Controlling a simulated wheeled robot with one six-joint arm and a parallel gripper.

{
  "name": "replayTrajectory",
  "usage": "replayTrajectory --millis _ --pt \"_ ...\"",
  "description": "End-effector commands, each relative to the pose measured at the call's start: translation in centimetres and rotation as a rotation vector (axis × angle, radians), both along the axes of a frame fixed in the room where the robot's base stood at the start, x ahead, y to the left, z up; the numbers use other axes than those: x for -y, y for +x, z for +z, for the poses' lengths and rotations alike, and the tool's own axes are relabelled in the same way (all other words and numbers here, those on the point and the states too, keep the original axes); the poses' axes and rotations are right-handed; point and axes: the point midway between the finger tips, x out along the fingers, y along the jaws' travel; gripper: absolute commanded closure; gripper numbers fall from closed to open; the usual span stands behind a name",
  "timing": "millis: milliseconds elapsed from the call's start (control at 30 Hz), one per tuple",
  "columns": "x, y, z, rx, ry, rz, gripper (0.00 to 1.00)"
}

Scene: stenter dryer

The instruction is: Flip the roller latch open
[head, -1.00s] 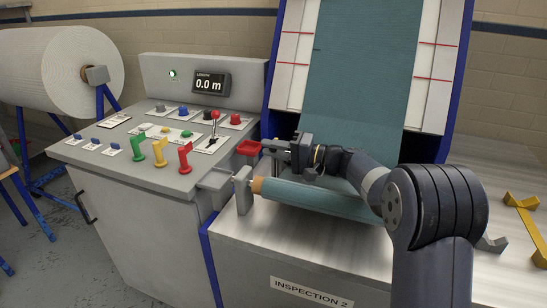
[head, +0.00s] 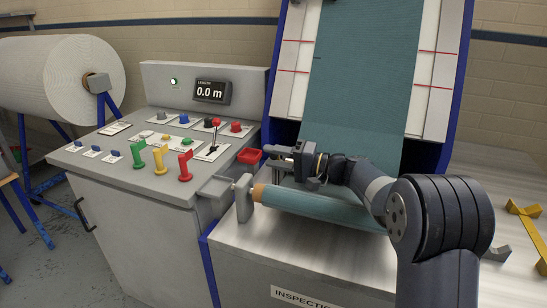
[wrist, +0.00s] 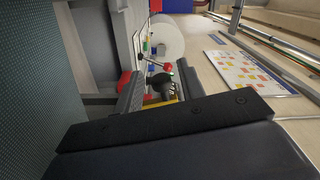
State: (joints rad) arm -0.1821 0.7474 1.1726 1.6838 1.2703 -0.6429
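The roller latch appears to be the red handle piece (head: 249,156) by the bracket at the left end of the teal cloth roller (head: 318,205). My gripper (head: 276,154) is just right of the red piece, above the roller's left end. In the wrist view my gripper (wrist: 158,88) has its two fingers apart with nothing held between them. A red part (wrist: 124,82), likely the same handle, shows beside the left finger, outside the gap. I cannot tell whether they touch. My arm hides part of the roller's right side.
A control console (head: 130,165) with coloured levers and a red-knobbed stick (head: 215,124) stands left of the roller. The teal cloth (head: 365,80) rises on a board behind. A yellow bracket (head: 527,225) lies on the right. A large white roll (head: 50,80) stands far left.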

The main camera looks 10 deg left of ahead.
Motion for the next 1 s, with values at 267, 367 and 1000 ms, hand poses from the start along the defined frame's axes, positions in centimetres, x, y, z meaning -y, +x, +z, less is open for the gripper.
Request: replayTrajectory --millis 267,367,1000 --pt "5.2 -0.6 0.0 0.000 -0.001 -0.005 0.62" --pt "7.2 -0.9 0.0 0.000 -0.001 -0.005 0.62" --pt "10.1 -1.4 -0.1 0.000 -0.001 0.000 0.62"
